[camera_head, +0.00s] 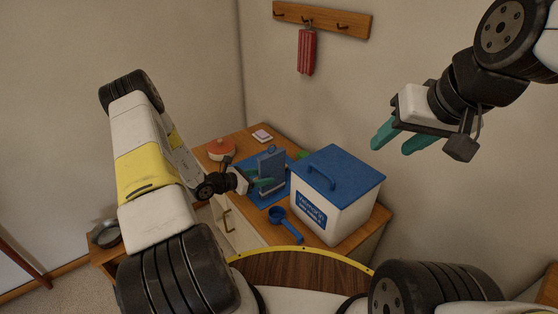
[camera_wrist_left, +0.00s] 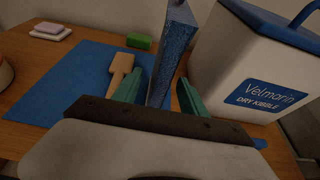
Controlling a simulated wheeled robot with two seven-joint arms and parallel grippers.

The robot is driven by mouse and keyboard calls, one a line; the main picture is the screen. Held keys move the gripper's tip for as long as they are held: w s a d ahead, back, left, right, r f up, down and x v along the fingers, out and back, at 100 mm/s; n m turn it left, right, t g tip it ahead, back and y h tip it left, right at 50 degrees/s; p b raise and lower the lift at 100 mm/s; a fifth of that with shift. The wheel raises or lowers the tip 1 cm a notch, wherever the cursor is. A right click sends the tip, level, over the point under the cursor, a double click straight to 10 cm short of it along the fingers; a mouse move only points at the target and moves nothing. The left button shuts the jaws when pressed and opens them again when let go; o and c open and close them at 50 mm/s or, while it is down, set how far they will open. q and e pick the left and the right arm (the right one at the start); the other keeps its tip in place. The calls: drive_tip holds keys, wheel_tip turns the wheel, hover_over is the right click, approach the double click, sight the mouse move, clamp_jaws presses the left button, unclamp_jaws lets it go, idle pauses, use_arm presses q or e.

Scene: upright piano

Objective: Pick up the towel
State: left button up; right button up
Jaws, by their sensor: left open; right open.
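A blue speckled slab with a cloth-like face stands upright on a blue mat; it looks like the folded towel (camera_head: 271,160), though I cannot be sure. In the left wrist view the towel (camera_wrist_left: 173,50) rises between the fingers of my left gripper (camera_wrist_left: 162,78). This gripper (camera_head: 262,182) is open, with a teal finger on either side of the slab; contact is not clear. My right gripper (camera_head: 392,143) is open and empty, high at the right near the wall. A red cloth-like bundle (camera_head: 307,52) hangs on the wall rack.
A white kibble bin (camera_head: 330,215) with a blue lid stands close right of the slab. A blue scoop (camera_head: 284,222) lies in front. The blue mat (camera_wrist_left: 65,85) holds a wooden tool (camera_wrist_left: 120,68). A green block (camera_wrist_left: 139,41) and a red-lidded pot (camera_head: 220,149) stand nearby.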

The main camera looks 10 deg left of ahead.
sight(272, 175)
use_arm(q)
drive_tip(key=x, duration=0.5)
clamp_jaws()
